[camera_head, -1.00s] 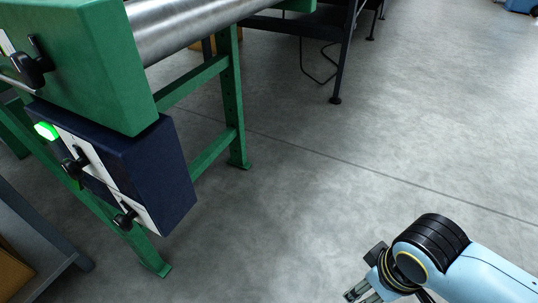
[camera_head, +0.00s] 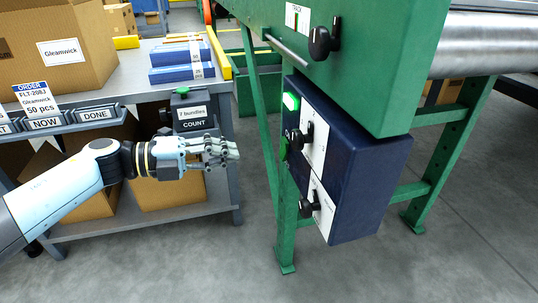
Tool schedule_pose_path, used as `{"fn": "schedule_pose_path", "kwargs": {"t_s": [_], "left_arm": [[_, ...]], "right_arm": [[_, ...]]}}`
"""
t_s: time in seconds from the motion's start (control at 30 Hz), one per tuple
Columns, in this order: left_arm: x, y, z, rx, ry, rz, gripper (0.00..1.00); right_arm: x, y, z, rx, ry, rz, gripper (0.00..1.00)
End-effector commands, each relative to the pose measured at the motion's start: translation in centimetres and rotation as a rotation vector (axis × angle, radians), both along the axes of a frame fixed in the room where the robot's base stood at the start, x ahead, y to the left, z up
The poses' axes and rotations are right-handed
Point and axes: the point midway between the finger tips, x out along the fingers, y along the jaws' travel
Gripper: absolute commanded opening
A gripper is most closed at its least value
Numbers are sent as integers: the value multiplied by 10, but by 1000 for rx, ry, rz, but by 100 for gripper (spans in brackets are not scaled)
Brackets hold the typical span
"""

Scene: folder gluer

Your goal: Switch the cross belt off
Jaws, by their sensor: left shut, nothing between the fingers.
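A dark blue control box (camera_head: 365,175) hangs under the green machine frame (camera_head: 375,65). Its front has two white plates, each with a black knob: an upper knob (camera_head: 302,137) and a lower knob (camera_head: 309,206). A green lamp (camera_head: 291,101) at the box's top left is lit. The plate lettering is too small to read, so I cannot tell which knob is the cross belt's. My left gripper (camera_head: 232,152) comes in from the left, shut and empty. In the picture it is left of the upper knob and apart from it. My right gripper is out of view.
A grey table (camera_head: 226,126) at left bears a Gleamwick carton (camera_head: 60,50), blue bundles (camera_head: 180,73) and a counter (camera_head: 192,115). Another black knob (camera_head: 322,42) is on the green frame. A steel roller (camera_head: 490,45) is at upper right. Floor is clear at lower right.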

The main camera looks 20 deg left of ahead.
Motion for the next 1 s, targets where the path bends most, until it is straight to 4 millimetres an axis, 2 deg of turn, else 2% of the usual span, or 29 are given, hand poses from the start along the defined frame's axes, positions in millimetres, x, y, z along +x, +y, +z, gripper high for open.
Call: {"fn": "schedule_pose_path", "kwargs": {"t_s": [0.2,0.4,0.6,1.0], "left_arm": [[26,-40,-9,-4,-1,0,0],[42,-63,-12,-2,2,0,0],[48,-72,-12,-1,1,0,0],[52,-76,-10,-2,0,1,0]], "right_arm": [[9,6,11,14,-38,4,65],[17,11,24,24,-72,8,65],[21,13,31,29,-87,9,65],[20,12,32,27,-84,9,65]]}}
